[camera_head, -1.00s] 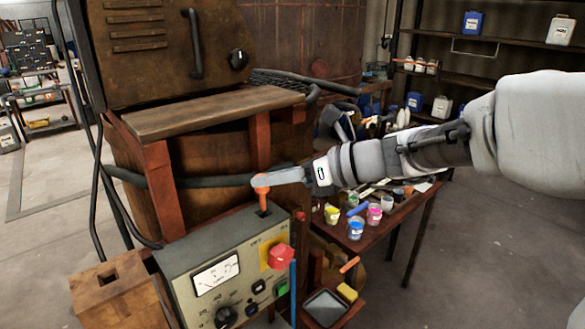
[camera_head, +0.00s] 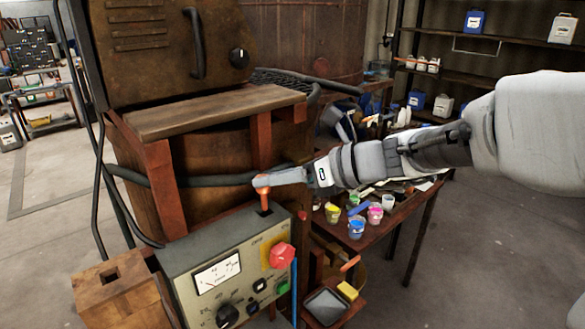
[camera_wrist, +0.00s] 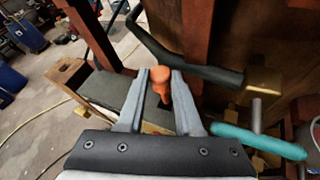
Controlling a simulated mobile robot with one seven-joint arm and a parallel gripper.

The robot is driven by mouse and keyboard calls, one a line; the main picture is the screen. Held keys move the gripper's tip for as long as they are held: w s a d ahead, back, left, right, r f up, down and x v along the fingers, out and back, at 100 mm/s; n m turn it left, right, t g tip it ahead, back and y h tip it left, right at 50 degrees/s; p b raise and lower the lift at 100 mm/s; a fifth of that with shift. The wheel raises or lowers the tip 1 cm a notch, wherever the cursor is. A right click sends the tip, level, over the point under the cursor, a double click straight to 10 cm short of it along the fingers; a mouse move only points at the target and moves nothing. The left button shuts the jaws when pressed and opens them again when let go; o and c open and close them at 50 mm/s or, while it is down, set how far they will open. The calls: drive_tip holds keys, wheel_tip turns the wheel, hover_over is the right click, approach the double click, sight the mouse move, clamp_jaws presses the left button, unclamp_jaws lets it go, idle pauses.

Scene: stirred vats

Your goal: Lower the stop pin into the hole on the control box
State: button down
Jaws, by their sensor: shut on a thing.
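In the wrist view the pin (camera_wrist: 160,76) stands between the two grey fingertips of my gripper (camera_wrist: 161,82).
The control box has a red knob (camera_head: 282,256) and a dial (camera_head: 217,272) on its face. A wooden block with a square hole (camera_head: 112,288) stands to its left. Paint cups (camera_head: 356,227) stand on a table to the right. A dark hose (camera_head: 190,181) runs behind.

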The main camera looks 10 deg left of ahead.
sight(276, 214)
drive_tip(key=shift+f+b, duration=1.5)
drive_tip(key=shift+f, duration=0.9)
drive_tip(key=c, duration=0.5)
unclamp_jaws()
drive_tip(key=shift+d, duration=0.1)
drive_tip(key=v, duration=1.7)
drive_tip(key=shift+p, duration=0.3)
drive_tip(key=shift+s+r, duration=0.1)
drive_tip(key=shift+s, duration=0.05)
